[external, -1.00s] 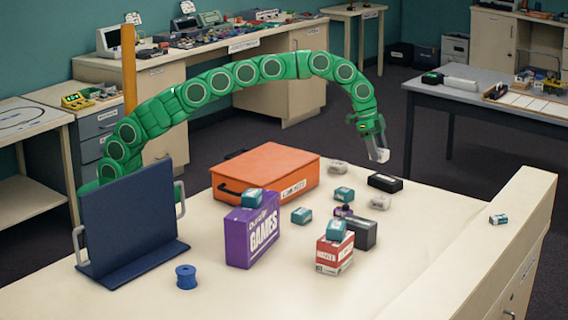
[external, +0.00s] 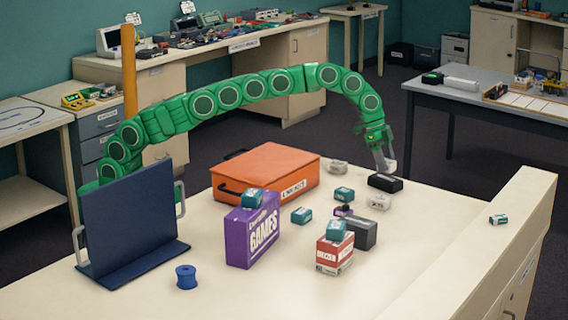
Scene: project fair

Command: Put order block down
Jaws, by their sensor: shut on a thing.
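My gripper (external: 384,158) is at the end of the green arm, at the right of the table, pointing down. It is shut on a small pale block (external: 389,165), partly hidden by the fingers; I cannot read any label on it. The pale block is just above or touching the top of a black block (external: 385,184) lying on the table; I cannot tell whether they touch.
A grey-white block (external: 379,202), a teal block (external: 343,194) and another pale block (external: 337,167) lie nearby. An orange case (external: 265,170), a purple games box (external: 250,238) and a red box (external: 333,257) stand to the left.

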